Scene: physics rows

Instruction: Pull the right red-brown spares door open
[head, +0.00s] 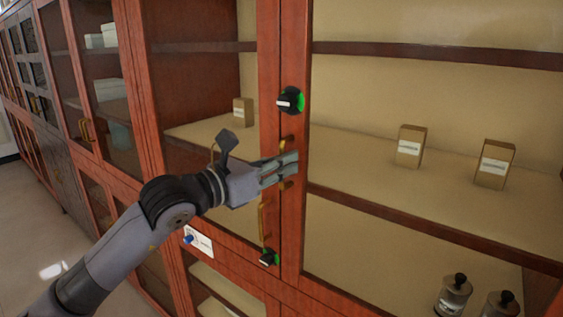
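The right red-brown door (293,220) has a glass pane and appears closed against its neighbour. Its brass handle (287,185) shows just above and below my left gripper's fingers; its middle is hidden by them. My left gripper (285,168) is at this handle, its two grey fingers close together and across it. Whether they are clamped on the handle or only around it cannot be told. The left door's brass handle (262,222) is just left of and below the fingers. My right gripper is not in view.
A black knob with a green part (290,100) sits above the handle, another (268,258) lower down. Behind the glass stand small boxes (410,147) and dark-capped jars (453,295). More cabinets line the left.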

